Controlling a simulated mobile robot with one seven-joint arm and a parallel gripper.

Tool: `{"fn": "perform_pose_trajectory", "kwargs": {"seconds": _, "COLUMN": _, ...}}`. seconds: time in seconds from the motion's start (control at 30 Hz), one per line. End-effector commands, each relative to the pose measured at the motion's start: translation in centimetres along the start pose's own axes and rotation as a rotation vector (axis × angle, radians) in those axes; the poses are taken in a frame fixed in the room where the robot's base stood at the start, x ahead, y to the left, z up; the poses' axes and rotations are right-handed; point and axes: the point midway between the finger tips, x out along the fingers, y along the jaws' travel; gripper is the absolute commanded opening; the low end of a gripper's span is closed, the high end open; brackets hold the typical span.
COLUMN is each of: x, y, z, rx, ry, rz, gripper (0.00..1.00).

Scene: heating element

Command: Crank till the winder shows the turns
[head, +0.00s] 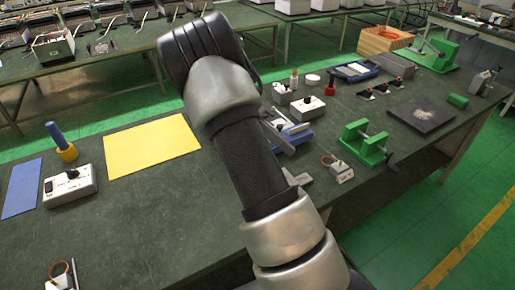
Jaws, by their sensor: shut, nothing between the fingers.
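A green device (366,143) stands on the dark bench, right of my arm. It has upright green ends, a grey shaft and a dark crank-like handle (391,163) at its right, near the bench's front edge. This looks like the winder; no turns reading is legible. A second, larger green device (436,53) stands at the far right end. My raised arm crosses the middle of the view and covers part of the bench. I cannot make out my gripper's fingers, and nothing appears to touch the crank.
A small white block with an orange coil (341,172) stands left of the green device. A dark plate (421,115) lies behind it to the right. A yellow sheet (151,146), a white switch box (70,187) and a blue mat (22,187) lie left. The front left bench is mostly clear.

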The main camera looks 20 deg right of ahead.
Motion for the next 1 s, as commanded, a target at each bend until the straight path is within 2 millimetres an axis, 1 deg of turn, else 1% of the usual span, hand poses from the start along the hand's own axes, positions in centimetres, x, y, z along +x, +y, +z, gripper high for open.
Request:
{"fn": "perform_pose_trajectory", "kwargs": {"seconds": 0.03, "x": -0.7, "y": -0.7, "z": -0.4, "rx": -0.08, "ry": 0.112, "rz": 0.072, "gripper": 0.0}}
{"fn": "perform_pose_trajectory", "kwargs": {"seconds": 0.1, "x": -1.9, "y": -1.4, "z": -1.4, "rx": -0.185, "ry": 0.234, "rz": 0.188, "gripper": 0.0}}
{"fn": "perform_pose_trajectory", "kwargs": {"seconds": 0.17, "x": -3.4, "y": -2.2, "z": -2.3, "rx": -0.259, "ry": 0.316, "rz": 0.29, "gripper": 0.0}}
{"fn": "perform_pose_trajectory", "kwargs": {"seconds": 0.2, "x": -4.4, "y": -2.8, "z": -2.6, "rx": -0.301, "ry": 0.36, "rz": 0.358, "gripper": 0.0}}
{"fn": "perform_pose_trajectory", "kwargs": {"seconds": 0.27, "x": -6.1, "y": -3.8, "z": -3.1, "rx": -0.358, "ry": 0.415, "rz": 0.459, "gripper": 0.0}}
{"fn": "perform_pose_trajectory", "kwargs": {"seconds": 0.3, "x": -7.2, "y": -4.5, "z": -3.4, "rx": -0.391, "ry": 0.444, "rz": 0.526, "gripper": 0.0}}
{"fn": "perform_pose_trajectory", "kwargs": {"seconds": 0.4, "x": -9.6, "y": -6.2, "z": -3.8, "rx": -0.455, "ry": 0.488, "rz": 0.671, "gripper": 0.0}}
{"fn": "perform_pose_trajectory", "kwargs": {"seconds": 0.53, "x": -11.4, "y": -7.5, "z": -4.1, "rx": -0.498, "ry": 0.509, "rz": 0.778, "gripper": 0.0}}
{"fn": "perform_pose_trajectory", "kwargs": {"seconds": 0.63, "x": -11.6, "y": -7.6, "z": -4.5, "rx": -0.509, "ry": 0.512, "rz": 0.804, "gripper": 0.0}}
{"fn": "perform_pose_trajectory", "kwargs": {"seconds": 0.73, "x": -11.0, "y": -7.1, "z": -5.1, "rx": -0.511, "ry": 0.512, "rz": 0.804, "gripper": 0.0}}
{"fn": "perform_pose_trajectory", "kwargs": {"seconds": 0.87, "x": -9.5, "y": -5.8, "z": -6.6, "rx": -0.511, "ry": 0.511, "rz": 0.8, "gripper": 0.0}}
{"fn": "perform_pose_trajectory", "kwargs": {"seconds": 1.0, "x": -7.7, "y": -4.2, "z": -8.5, "rx": -0.512, "ry": 0.511, "rz": 0.8, "gripper": 0.0}}
